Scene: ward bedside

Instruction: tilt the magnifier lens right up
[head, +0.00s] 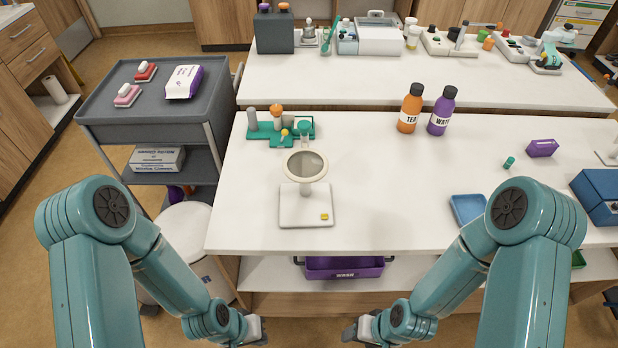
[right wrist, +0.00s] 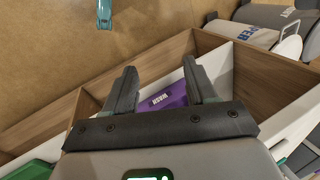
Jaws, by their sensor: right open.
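The magnifier stands on the white table in the head view. Its round lens (head: 305,166) has a cream rim and sits on a short post above a square white base (head: 306,206) with a small yellow label. The lens appears tilted, with its face visible from above; its exact angle is hard to tell. My left gripper (head: 262,330) is low in front of the table, below and apart from the magnifier, and its fingers are not clear. My right gripper (head: 350,332) is also low in front of the table; in the right wrist view (right wrist: 160,85) its fingers are apart and empty.
A teal rack (head: 262,131) with small items stands behind the magnifier. Orange (head: 410,110) and purple (head: 441,112) bottles stand further back. A blue tray (head: 467,207) lies to the right. A purple wash bin (head: 345,268) is on the shelf below.

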